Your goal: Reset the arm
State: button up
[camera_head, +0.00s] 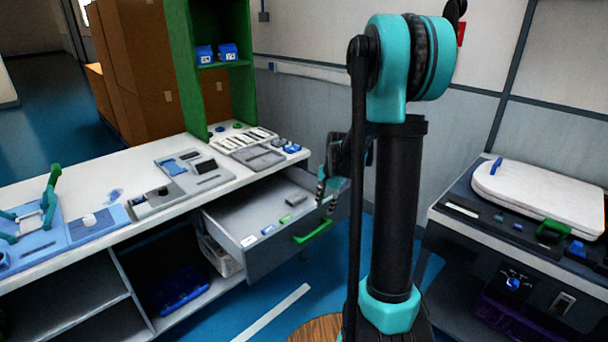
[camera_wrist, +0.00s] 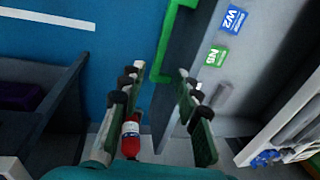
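My gripper (camera_wrist: 161,72) shows in the wrist view with its two dark green fingers apart and nothing seen held between them. In the head view my gripper (camera_head: 328,187) hangs just right of the open drawer (camera_head: 270,205), partly hidden behind my arm. The drawer's green handle (camera_head: 312,232) shows at its front; in the wrist view the handle (camera_wrist: 168,40) lies beyond the fingertips. My teal and black arm stands upright in the middle of the head view.
The drawer holds small tags, including a blue W2 tag (camera_wrist: 233,18) and a green N5 tag (camera_wrist: 217,56). A white workbench (camera_head: 130,180) with devices stands left. A red bottle-like object (camera_wrist: 131,138) shows beside the left finger.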

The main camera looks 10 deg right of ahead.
jog(key=s+a+n+t+h, duration=0.1)
jog(key=s+n, duration=0.9)
jog(key=s, duration=1.5)
jog(key=shift+f+t, duration=0.4)
jog(key=shift+t, duration=0.3)
